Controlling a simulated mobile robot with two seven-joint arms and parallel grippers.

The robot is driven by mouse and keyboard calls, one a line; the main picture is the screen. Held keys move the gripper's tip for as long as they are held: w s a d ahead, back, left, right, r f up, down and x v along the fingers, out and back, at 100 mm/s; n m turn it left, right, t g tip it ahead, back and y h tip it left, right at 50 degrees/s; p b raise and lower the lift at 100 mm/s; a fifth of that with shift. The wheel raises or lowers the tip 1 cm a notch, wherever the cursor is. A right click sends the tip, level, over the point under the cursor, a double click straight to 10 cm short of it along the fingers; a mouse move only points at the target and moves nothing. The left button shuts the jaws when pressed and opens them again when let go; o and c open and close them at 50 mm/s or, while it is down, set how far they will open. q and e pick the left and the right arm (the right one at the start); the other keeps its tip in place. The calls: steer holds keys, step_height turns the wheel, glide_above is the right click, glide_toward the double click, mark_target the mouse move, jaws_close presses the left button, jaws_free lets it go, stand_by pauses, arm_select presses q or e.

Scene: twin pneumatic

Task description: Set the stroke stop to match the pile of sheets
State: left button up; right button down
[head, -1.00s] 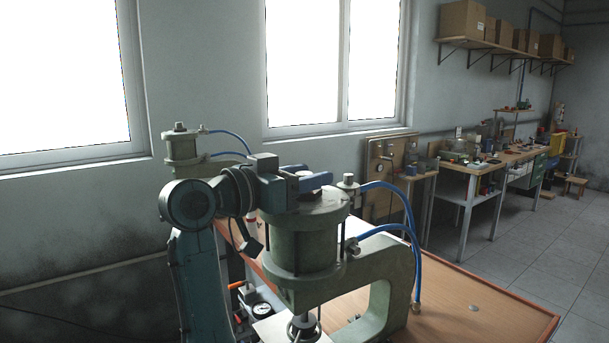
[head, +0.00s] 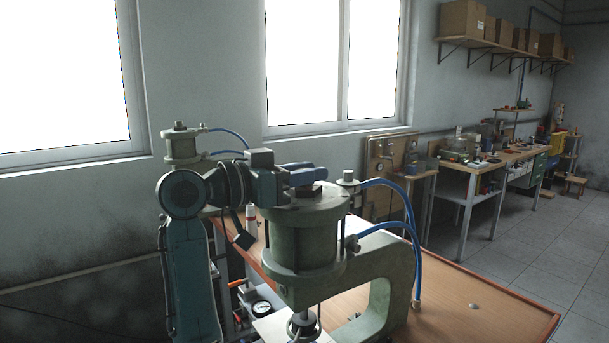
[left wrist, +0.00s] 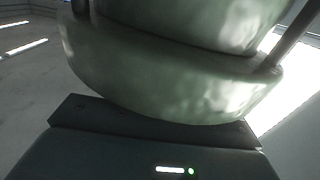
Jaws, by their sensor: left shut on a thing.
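The near press has a green cylinder (head: 303,245) on a C-shaped frame. The dark stroke stop (head: 305,189) sits on top of the cylinder, partly hidden by my fingers. In the left wrist view the green cylinder (left wrist: 180,85) fills the middle, and the fingertips and stop do not show. A pale flat piece (head: 272,325) lies low under the press ram; I cannot tell if it is the pile of sheets. My right gripper is not in view.
A second, smaller press cylinder (head: 181,147) stands behind on the left. Blue air hoses (head: 405,200) loop off the near press's right side. The wooden table top (head: 470,300) is clear at right.

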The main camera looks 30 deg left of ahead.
arm_select(q)
steer(key=m+g+h+b, duration=0.1)
steer(key=m+g+h, duration=0.2)
steer(key=h, duration=0.1)
steer(key=shift+f, duration=0.15)
steer(key=m+g+h+b, duration=0.1)
steer(key=m+g+h, duration=0.3)
steer(key=m+g, duration=0.1)
steer(key=g, duration=0.1)
steer(key=m+g+h, duration=0.1)
steer(key=g, duration=0.1)
steer(key=m+g, duration=0.1)
steer(key=shift+r+m+g+h, duration=0.3)
steer(key=shift+g+h, duration=0.1)
steer(key=shift+m+g+p, duration=0.45)
steer(key=shift+m+g, duration=1.15)
steer(key=shift+g, duration=0.9)
steer(key=shift+f+m+g, duration=0.15)
steer(key=shift+m+g, duration=0.15)
steer(key=shift+g, duration=0.2)
steer(key=o, duration=1)
